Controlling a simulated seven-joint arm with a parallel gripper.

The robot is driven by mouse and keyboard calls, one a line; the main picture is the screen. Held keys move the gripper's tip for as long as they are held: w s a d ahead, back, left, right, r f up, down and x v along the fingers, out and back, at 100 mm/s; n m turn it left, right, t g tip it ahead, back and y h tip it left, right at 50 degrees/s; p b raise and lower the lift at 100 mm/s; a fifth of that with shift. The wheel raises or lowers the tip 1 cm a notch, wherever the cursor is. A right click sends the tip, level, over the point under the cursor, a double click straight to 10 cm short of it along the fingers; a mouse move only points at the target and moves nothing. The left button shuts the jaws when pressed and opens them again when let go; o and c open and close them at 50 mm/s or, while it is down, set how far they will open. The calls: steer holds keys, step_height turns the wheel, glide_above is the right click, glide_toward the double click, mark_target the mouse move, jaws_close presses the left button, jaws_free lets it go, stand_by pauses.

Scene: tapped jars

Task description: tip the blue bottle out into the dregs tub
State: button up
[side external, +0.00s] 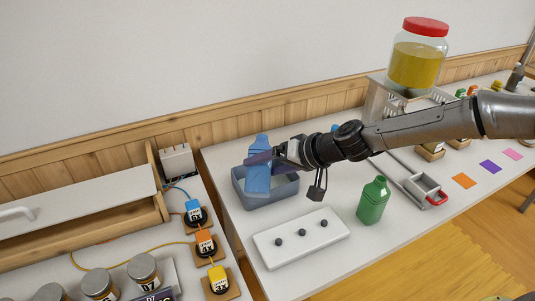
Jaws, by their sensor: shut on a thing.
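The blue bottle (258,178) is upright, or close to it, in the side external view. My gripper (263,158) is shut on it around its upper part, reaching in from the right. The dregs tub, a grey-blue open box (267,203), stands on the white table under and behind the bottle. The bottle overlaps the tub in the picture, and I cannot tell whether its base is above the tub's floor or touching it. The inside of the tub is mostly hidden.
A green bottle (373,200) stands right of a white board (300,238) with dark knobs. A large red-lidded jar (418,55) of yellow liquid stands at the back right. Coloured squares (464,181) lie at the right. Wired blocks (206,245) stand on the left counter.

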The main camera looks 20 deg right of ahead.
step_height(320, 180, down, 4)
steer(key=shift+f, duration=0.15)
steer(key=shift+f+m+g+y, duration=0.35)
steer(key=shift+m+g, duration=0.05)
steer(key=shift+g, duration=0.3)
steer(key=shift+f+m+g+y, duration=0.3)
steer(key=shift+m+g+y, duration=0.1)
steer(key=shift+g, duration=0.3)
steer(key=shift+w+d+f+m+g+y, duration=0.15)
steer(key=shift+f+m+g+y, duration=0.1)
steer(key=shift+f+g, duration=0.25)
steer(key=shift+w+a+f+m+g+y, duration=0.15)
steer(key=shift+f+m+g, duration=0.1)
steer(key=shift+f+g, duration=0.2)
steer(key=shift+d, duration=0.15)
stand_by(1.1)
